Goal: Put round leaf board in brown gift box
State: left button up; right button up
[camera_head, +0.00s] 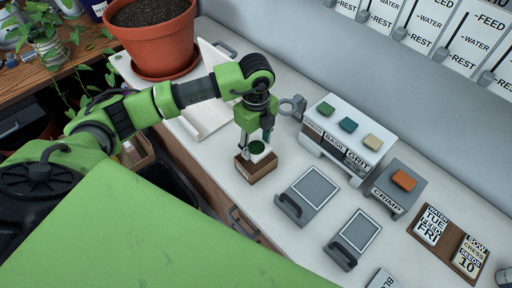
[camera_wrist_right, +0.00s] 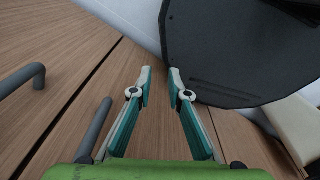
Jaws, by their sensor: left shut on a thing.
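The brown gift box (camera_head: 257,171) is a small open box on the white counter, with white inside its top. A dark green round piece, which looks like the round leaf board (camera_head: 257,147), shows at the mouth of the box. My left gripper (camera_head: 267,141) points down over the box and is shut on this round piece. Whether the piece touches the box's inside cannot be told. My right gripper (camera_wrist_right: 160,72) shows in the right wrist view, open and empty, in front of wooden cabinet fronts.
A grey dispenser (camera_head: 345,135) with coloured buttons and a crimp machine (camera_head: 392,188) stand right of the box. Two grey slabs with handles (camera_head: 313,186) (camera_head: 357,234) lie in front. A terracotta pot (camera_head: 155,40) stands at the back left.

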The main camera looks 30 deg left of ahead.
aim_at(256, 147)
pick_arm(q)
notch_tip(256, 147, down, 3)
pick_arm(e)
jog(key=shift+r, duration=0.3)
pick_arm(q)
jog(key=shift+f, duration=0.1)
pick_arm(e)
jog(key=shift+a+f, duration=0.1)
pick_arm(q)
jog(key=shift+f+b, duration=0.3)
jog(key=shift+f, duration=0.25)
jog(key=o, duration=1.1)
pick_arm(e)
jog(key=shift+s+a+f, duration=0.1)
jog(key=shift+a+f, duration=0.15)
jog(key=shift+f, duration=0.15)
pick_arm(q)
jog(key=shift+r, duration=0.2)
pick_arm(e)
jog(key=shift+r, duration=0.1)
